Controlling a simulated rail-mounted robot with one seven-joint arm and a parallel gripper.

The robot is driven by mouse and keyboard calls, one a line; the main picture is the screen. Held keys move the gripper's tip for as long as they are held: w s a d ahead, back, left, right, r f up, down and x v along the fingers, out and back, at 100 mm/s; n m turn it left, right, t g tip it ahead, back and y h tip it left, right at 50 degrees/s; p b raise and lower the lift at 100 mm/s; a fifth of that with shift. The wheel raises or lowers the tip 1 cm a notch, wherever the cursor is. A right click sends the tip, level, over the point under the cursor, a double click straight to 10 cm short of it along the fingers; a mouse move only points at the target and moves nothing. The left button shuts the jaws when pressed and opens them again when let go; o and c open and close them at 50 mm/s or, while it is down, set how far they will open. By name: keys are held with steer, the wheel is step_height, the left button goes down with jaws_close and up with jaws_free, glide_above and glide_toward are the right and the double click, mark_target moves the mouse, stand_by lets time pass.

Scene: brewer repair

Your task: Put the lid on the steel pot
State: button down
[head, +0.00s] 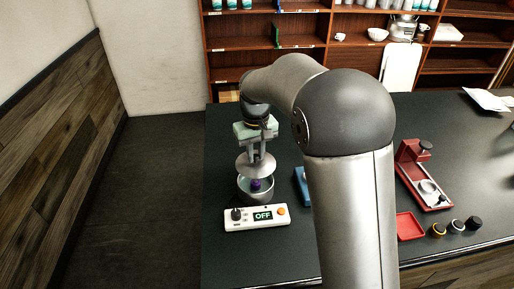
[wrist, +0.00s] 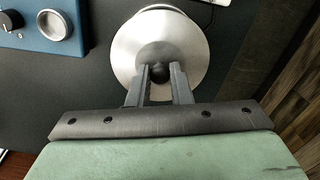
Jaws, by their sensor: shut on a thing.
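My gripper (head: 256,150) is shut on the black knob of the steel lid (head: 256,168). In the wrist view my gripper (wrist: 162,72) has its two fingers on either side of that knob, and the round lid (wrist: 130,50) fills the space beyond them. The lid hangs above the steel pot (head: 243,190), apart from it and looking slightly tilted in the head view. In the wrist view the lid hides nearly all of the pot.
A white control box (head: 248,224) reading OFF stands in front of the pot. A red tray (head: 410,226) and red stand (head: 422,178) are farther right.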

mark_target(256, 163)
steer(key=shift+f+b, duration=1.9)
steer(key=shift+f, duration=1.05)
steer(key=shift+f, duration=0.15)
steer(key=c, duration=0.7)
jaws_free()
steer(key=shift+c, duration=0.2)
steer(key=shift+r+p, duration=2.5)
steer(key=shift+r, duration=1)
